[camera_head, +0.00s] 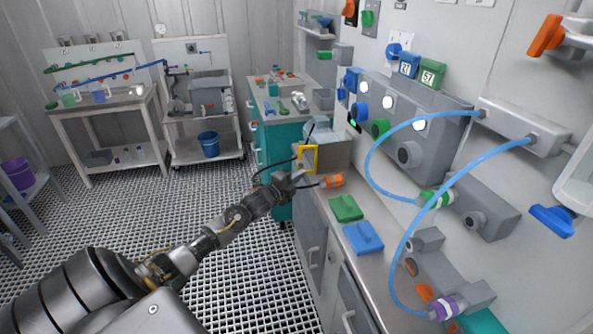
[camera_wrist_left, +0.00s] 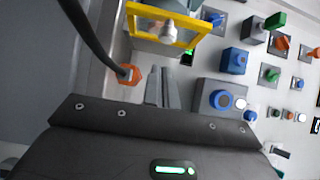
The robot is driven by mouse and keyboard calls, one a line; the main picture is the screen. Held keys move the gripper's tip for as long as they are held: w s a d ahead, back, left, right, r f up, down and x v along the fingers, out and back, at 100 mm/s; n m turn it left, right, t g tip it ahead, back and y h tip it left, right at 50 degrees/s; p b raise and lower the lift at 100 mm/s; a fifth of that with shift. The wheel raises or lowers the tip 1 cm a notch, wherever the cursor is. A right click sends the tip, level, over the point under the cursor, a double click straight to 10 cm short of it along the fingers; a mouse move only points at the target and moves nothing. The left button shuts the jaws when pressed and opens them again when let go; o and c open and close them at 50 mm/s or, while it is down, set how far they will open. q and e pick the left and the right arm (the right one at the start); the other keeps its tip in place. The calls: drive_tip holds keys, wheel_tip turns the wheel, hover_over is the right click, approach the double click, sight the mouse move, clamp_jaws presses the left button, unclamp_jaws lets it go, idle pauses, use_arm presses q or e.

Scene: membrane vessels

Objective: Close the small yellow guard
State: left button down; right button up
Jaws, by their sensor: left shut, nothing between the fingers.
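The small yellow guard (camera_head: 316,160) is a rectangular frame at the near side of a grey box (camera_head: 333,152) on the right-hand counter. In the left wrist view the guard (camera_wrist_left: 160,40) is at the top, with a pale grey knob (camera_wrist_left: 168,30) showing inside its outline. I cannot tell how far the guard is swung. My left gripper (camera_head: 297,181) is shut and empty, just below and left of the guard in the head view. In the left wrist view its fingers (camera_wrist_left: 160,90) point up toward the frame, with a gap visible. My right gripper is not in view.
An orange connector (camera_head: 332,181) on a dark cable lies close to my left gripper. Green (camera_head: 346,208) and blue (camera_head: 363,238) blocks sit on the counter nearer me. Blue hoses (camera_head: 400,235) arch from the wall panel. The grated floor at left is open.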

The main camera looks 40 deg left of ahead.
sight(303, 165)
use_arm(q)
drive_tip(key=shift+w+a, duration=1)
drive_tip(key=shift+a, duration=0.2)
